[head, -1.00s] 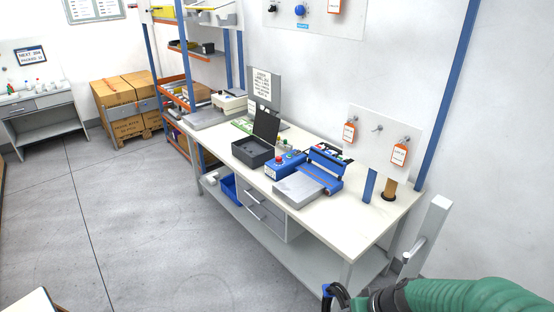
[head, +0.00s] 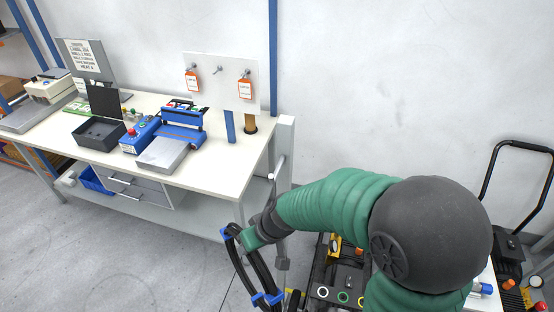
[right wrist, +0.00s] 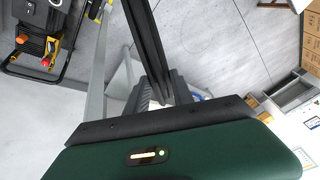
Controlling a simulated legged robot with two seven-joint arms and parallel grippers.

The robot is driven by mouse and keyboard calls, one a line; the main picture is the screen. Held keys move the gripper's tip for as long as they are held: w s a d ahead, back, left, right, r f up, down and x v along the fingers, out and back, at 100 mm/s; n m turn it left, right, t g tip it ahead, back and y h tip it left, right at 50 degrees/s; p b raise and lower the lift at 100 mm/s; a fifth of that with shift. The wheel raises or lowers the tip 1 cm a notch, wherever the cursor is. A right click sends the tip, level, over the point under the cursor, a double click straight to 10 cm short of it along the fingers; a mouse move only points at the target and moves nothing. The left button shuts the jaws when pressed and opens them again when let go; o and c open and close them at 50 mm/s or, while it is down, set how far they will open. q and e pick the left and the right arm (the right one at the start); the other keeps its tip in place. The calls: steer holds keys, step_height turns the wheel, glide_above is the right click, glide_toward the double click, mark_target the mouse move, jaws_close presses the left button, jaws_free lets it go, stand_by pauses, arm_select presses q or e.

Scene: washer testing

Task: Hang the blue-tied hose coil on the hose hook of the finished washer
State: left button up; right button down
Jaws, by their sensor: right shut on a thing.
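My right gripper (head: 243,237) is shut on a black hose coil (head: 266,283) with blue ties, held near its top. The coil hangs down, its lower part cut off by the bottom of the head view. In the right wrist view the coil (right wrist: 148,40) runs up from between the fingers (right wrist: 160,92). A wheeled machine with a black handle, which looks like a washer (head: 512,243), stands at the right edge of the head view. A similar machine (right wrist: 35,28) shows at the upper left of the wrist view. I cannot make out a hose hook. My left gripper is not in view.
A white workbench (head: 225,165) with a blue-and-grey device (head: 180,130) stands at left. A wall panel (head: 217,92) above it has orange tags. A dark rack or cart with coloured fittings (head: 345,283) is beyond the coil. Floor at lower left is free.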

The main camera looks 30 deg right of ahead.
steer(key=s+r+m+p, duration=0.1)
steer(key=r+p, duration=0.4)
steer(key=r, duration=0.6)
steer(key=s+d+r+m+h+p, duration=0.1)
steer(key=r+p, duration=0.4)
steer(key=r, duration=0.6)
steer(key=shift+s+d+r+m+t, duration=0.25)
steer(key=shift+s+m, duration=0.25)
steer(key=shift+s, duration=0.75)
